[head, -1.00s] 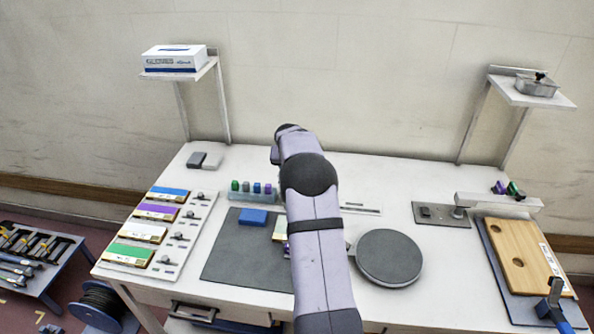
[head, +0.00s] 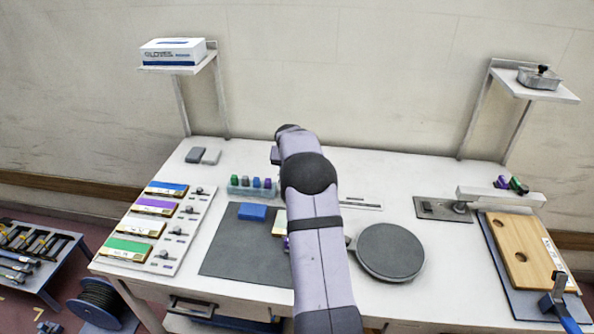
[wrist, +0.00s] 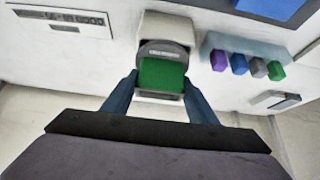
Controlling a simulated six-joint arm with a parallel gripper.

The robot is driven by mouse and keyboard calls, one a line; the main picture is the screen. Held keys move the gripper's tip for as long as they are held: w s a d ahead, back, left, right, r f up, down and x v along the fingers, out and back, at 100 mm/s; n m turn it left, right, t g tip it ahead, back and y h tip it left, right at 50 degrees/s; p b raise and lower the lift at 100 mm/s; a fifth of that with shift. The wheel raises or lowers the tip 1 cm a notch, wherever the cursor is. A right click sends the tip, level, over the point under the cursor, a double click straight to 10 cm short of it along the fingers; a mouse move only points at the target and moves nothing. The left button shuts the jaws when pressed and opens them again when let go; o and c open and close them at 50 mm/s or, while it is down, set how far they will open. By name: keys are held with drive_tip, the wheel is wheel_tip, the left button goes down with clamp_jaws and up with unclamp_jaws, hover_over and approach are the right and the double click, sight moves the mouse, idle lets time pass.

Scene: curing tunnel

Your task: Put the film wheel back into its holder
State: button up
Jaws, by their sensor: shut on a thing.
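The film wheel (wrist: 162,73), with a green block-shaped face and a dark grey rounded part behind it, is between the fingers of my gripper (wrist: 160,82) in the wrist view. The two blue fingers are closed on its sides. A white, box-like holder (wrist: 166,27) is right behind and around the wheel; I cannot tell how deep the wheel sits in it. In the head view my own arm hides the gripper, the wheel and the holder.
A rack (head: 238,192) with several coloured pieces is close beside the wheel; it also shows in the wrist view (wrist: 213,42). A dark mat (head: 225,250) with a blue block (head: 252,212), a round grey plate (head: 390,251) and a wooden board (head: 520,250) lie on the table.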

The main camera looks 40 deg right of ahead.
drive_tip(key=o, duration=1.7)
drive_tip(key=shift+r, duration=0.15)
drive_tip(key=shift+r+p, duration=2.3)
drive_tip(key=shift+r, duration=1.1)
